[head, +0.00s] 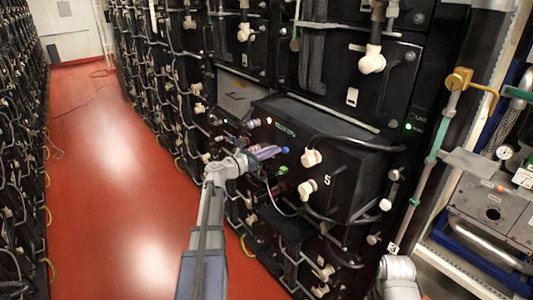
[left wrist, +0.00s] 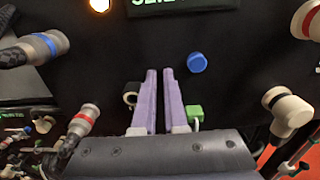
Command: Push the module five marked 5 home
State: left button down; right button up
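Module five (head: 348,188) is a large black box with a white 5 on its front. It sticks out of the rack beyond the modules around it. White connectors with red rings sit on its front face. My left gripper (head: 275,152) is at the upper left of this front face. In the left wrist view, its purple fingers (left wrist: 159,92) lie side by side, shut with nothing between them, pointing at the black face (left wrist: 228,60). I cannot tell whether the tips touch it. My right gripper is out of view.
A blue knob (left wrist: 197,62) and a green block (left wrist: 195,113) are close to the fingers. A black cable (head: 355,141) arches over the module's front. A metal cart (head: 490,205) stands at the right.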

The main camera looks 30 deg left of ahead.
pick_arm(q)
jog(key=x, duration=1.5)
jog(key=shift+w+d+r, duration=0.25)
jog(key=shift+w, duration=0.05)
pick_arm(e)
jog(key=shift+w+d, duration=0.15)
pick_arm(q)
jog(key=v, duration=1.5)
jog(key=shift+f, duration=0.2)
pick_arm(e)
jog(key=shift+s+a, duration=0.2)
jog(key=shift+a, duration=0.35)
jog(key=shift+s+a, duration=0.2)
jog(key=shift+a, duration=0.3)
